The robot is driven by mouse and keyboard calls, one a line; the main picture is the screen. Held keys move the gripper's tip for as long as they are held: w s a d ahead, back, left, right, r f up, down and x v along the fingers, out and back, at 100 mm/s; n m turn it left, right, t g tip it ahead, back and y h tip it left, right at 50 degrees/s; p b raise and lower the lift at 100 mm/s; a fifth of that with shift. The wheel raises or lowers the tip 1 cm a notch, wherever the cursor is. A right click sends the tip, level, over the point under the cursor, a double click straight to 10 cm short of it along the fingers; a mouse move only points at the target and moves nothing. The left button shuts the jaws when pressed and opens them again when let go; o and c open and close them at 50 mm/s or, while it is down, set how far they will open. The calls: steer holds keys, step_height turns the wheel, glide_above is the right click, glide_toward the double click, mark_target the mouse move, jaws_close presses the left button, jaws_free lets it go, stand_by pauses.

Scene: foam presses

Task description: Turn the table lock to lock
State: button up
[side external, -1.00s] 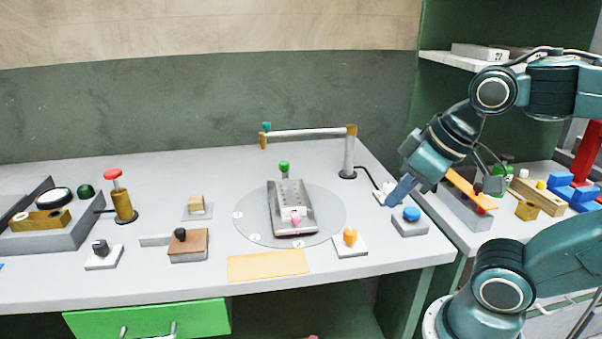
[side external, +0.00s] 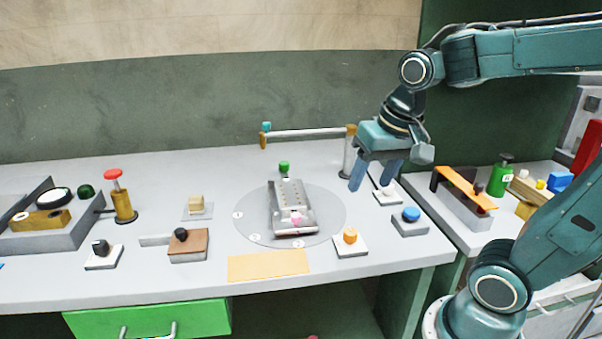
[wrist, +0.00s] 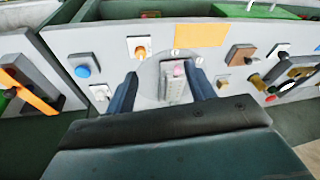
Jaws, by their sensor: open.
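My gripper (side external: 372,187) is open and empty, fingers pointing down, above the right part of the bench near the grey post. The wrist view shows its two spread fingers (wrist: 165,73) with the round turntable beyond them. The grey turntable disc (side external: 331,213) carries a metal mould with a pink piece at its front. No readable label marks the table lock. An orange knob on a white plate (side external: 350,237) stands at the disc's front right and shows in the wrist view (wrist: 140,48). A small white plate with a switch (side external: 386,194) lies below my fingers. I touch neither.
A blue button (side external: 411,214) sits at the right edge. A horizontal bar on a post (side external: 310,132) stands behind the disc. A yellow mat (side external: 268,265) lies in front. Left are a brown block (side external: 188,247), a black knob (side external: 100,247) and a red-topped plunger (side external: 113,174).

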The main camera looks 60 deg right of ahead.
steer(key=w+d+f+m+g, duration=0.2)
steer(key=w+d+f+m, duration=0.1)
steer(key=w+d+m, duration=0.2)
steer(key=m+g, duration=0.1)
steer(key=m, duration=0.4)
glide_above(351, 230)
step_height(351, 230, down, 4)
steer(key=shift+f+y, duration=0.1)
steer(key=shift+y, duration=0.2)
steer(key=shift+f, duration=0.15)
step_height(351, 230, down, 14)
steer(key=shift+r, duration=0.25)
steer(key=c, duration=1)
steer(key=shift+n, duration=0.3)
